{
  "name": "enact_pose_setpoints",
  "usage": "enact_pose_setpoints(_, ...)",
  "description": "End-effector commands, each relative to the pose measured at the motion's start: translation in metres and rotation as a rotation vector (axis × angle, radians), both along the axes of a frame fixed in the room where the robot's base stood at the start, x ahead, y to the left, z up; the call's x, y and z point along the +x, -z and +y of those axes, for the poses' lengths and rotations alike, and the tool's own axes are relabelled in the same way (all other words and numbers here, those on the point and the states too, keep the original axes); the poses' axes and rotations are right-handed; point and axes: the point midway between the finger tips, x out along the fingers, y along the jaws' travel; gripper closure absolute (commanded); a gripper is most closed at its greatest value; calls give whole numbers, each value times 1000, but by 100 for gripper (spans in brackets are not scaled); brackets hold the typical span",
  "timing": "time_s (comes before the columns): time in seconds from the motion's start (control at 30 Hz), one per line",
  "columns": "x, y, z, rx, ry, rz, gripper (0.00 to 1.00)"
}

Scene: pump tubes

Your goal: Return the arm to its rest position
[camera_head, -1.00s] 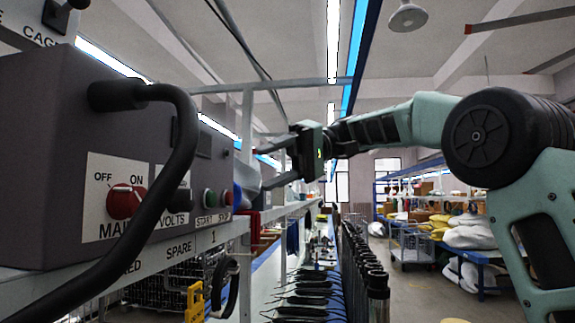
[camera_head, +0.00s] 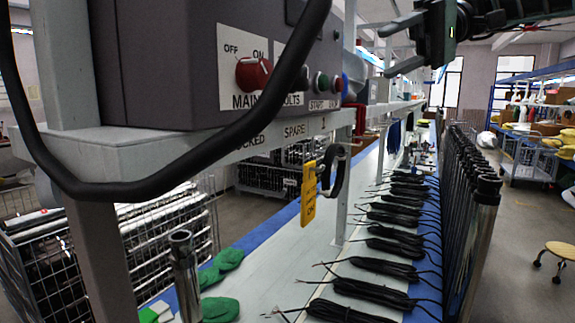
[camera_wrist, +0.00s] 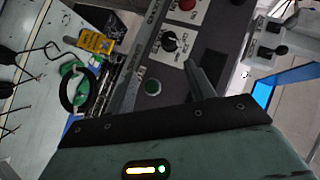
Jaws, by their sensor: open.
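My gripper (camera_head: 385,51) is in the upper right of the head view, at the end of my arm, which comes in from the top right edge. Its two dark fingers point left and stand apart with nothing between them. It is in the air to the right of the grey control box (camera_head: 200,60), above the bench. In the wrist view the gripper's green body fills the bottom and one finger (camera_wrist: 203,85) shows in front of the control box (camera_wrist: 225,30). The box has a red main knob (camera_head: 253,73) and start and stop buttons.
A shelf rail (camera_head: 190,145) carries the box. A yellow tag (camera_head: 308,195) hangs below it beside a black ring (camera_head: 334,170). Bundled black cables (camera_head: 375,290) lie along the bench, with a row of metal tubes (camera_head: 480,215) on its right. The aisle floor (camera_head: 510,270) is mostly clear.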

Motion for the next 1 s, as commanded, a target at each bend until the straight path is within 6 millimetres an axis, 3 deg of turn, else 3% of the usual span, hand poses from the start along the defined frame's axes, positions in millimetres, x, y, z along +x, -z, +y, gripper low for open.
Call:
enact_pose_setpoints(0.17,-21,87,72,-187,44,151,46)
enact_pose_setpoints(0.3,-64,171,113,-401,62,203,46)
enact_pose_setpoints(0.4,-105,230,129,-563,51,190,46)
enact_pose_setpoints(0.5,-152,286,132,-723,22,135,46)
enact_pose_setpoints(0.6,-197,335,123,-864,-25,40,46)
enact_pose_setpoints(0.7,-233,371,108,-961,-78,-66,46)
enact_pose_setpoints(0.83,-263,399,89,-1031,-137,-174,46)
enact_pose_setpoints(1.0,-276,412,79,-1057,-169,-234,46)
